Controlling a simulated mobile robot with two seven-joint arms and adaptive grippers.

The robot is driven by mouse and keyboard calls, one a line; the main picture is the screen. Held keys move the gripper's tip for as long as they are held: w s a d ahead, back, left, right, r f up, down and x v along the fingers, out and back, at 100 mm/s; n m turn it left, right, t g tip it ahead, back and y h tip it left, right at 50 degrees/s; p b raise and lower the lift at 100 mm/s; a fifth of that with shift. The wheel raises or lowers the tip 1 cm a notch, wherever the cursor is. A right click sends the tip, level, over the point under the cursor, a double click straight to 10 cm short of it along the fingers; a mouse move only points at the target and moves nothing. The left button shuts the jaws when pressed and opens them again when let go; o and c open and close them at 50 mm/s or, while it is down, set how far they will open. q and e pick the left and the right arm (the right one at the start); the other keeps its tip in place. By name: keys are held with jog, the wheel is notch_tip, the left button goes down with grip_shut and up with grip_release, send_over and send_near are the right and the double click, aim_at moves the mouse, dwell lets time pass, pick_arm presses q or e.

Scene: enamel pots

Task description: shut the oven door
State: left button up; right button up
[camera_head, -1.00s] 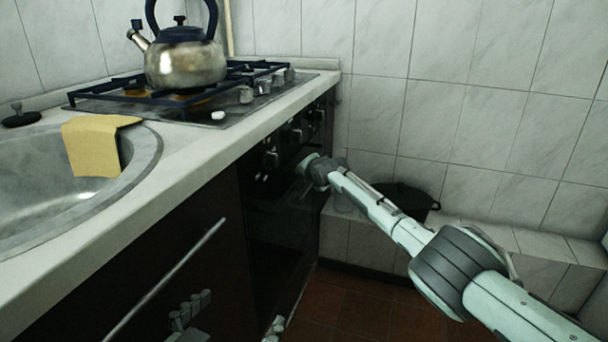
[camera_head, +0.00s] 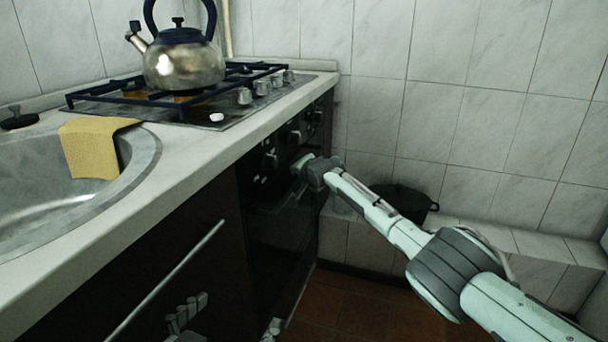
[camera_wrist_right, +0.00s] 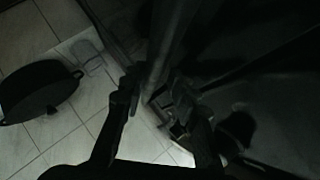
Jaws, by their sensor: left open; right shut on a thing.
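The oven (camera_head: 285,235) has a dark, glossy front below the hob, at the middle of the head view. Its door looks upright and close to flush; any small gap is too dark to see. My right gripper (camera_wrist_right: 152,92) is shut on the oven door handle (camera_wrist_right: 168,45), a bar between its fingers in the right wrist view. In the head view, my right wrist hides the handle and most of that gripper. My left gripper (camera_head: 231,314) is low at the bottom edge, partly cut off, with its fingers apart and empty, in front of the cabinet.
A metal kettle (camera_head: 184,64) stands on the hob (camera_head: 150,108). A yellow cloth (camera_head: 90,148) hangs over the sink edge (camera_head: 145,160). A black pot (camera_head: 408,203) sits on the tiled ledge (camera_head: 490,238) behind my right arm. A cabinet handle (camera_head: 165,280) crosses the lower left.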

jog(key=shift+s+a+r, duration=0.2)
jog(key=shift+a+r, duration=0.2)
jog(key=d+v, duration=0.1)
jog(key=v, duration=1)
jog(key=shift+s+f, duration=0.2)
jog(key=shift+d, duration=0.15)
